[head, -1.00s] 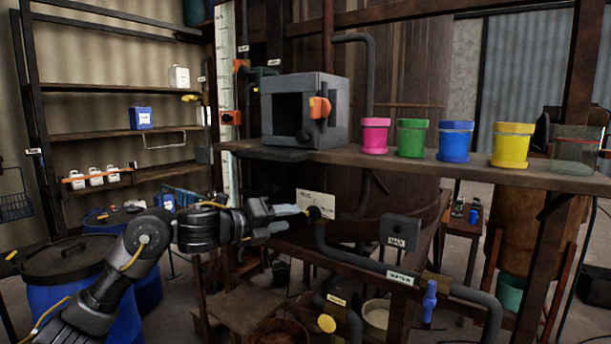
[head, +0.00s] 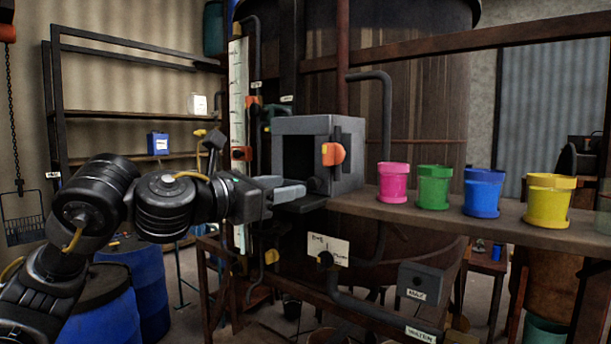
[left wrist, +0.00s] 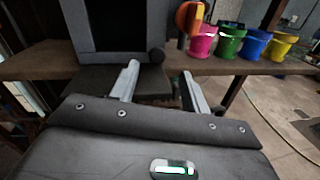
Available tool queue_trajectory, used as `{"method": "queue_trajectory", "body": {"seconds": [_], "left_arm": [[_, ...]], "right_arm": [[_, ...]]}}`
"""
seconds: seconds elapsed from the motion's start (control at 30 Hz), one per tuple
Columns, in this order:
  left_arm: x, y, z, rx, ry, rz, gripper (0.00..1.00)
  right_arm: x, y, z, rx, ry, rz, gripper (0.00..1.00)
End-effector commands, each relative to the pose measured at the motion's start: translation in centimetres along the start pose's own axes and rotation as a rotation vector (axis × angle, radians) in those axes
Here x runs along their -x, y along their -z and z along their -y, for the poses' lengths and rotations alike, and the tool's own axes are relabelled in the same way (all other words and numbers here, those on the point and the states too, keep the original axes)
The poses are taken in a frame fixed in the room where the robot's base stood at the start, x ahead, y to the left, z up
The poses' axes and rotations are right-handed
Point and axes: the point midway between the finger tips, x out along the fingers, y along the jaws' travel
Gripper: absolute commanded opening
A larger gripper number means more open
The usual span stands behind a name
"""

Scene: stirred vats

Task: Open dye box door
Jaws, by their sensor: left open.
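The dye box (head: 318,125) is a grey metal box with a dark square front on the shelf. An orange handle (head: 333,154) sits at its right front edge. The box also shows in the left wrist view (left wrist: 55,55), with the handle (left wrist: 190,17) at upper right. I cannot tell whether the dark front is a door or an opening. A dark flat panel (left wrist: 95,82) juts out below it. My left gripper (head: 297,191) is open and empty, low in front of the box. In the left wrist view its fingers (left wrist: 159,72) point towards the box's lower right, below the handle. My right gripper is out of view.
Pink (head: 393,183), green (head: 433,187), blue (head: 483,193) and yellow (head: 549,202) pots stand on the shelf (head: 418,213) right of the box. Pipes and a large vat (head: 430,90) stand behind. Blue barrels (head: 145,290) stand at lower left.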

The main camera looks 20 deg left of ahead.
Motion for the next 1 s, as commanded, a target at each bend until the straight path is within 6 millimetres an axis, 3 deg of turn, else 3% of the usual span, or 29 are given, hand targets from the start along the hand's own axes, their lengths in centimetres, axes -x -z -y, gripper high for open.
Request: {"method": "queue_trajectory", "body": {"seconds": [0.13, 0.33, 0.47, 0.77, 1.0], "left_arm": [[-2.9, -0.2, -0.1, 0.007, 0.0, -0.005, 0.47], [-5.4, -0.1, -0.2, 0.004, -0.004, -0.003, 0.47], [-6.2, 0.0, -0.2, 0.004, -0.005, -0.002, 0.47], [-6.4, 0.1, -0.2, 0.002, -0.005, -0.001, 0.47], [-6.4, 0.1, -0.2, 0.002, -0.006, -0.001, 0.16]], "right_arm": [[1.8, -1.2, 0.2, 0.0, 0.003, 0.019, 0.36], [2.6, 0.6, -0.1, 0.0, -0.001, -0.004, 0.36], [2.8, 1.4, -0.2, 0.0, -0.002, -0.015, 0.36], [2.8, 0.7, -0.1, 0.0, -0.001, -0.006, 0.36], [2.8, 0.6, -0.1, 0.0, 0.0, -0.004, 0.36]]}}
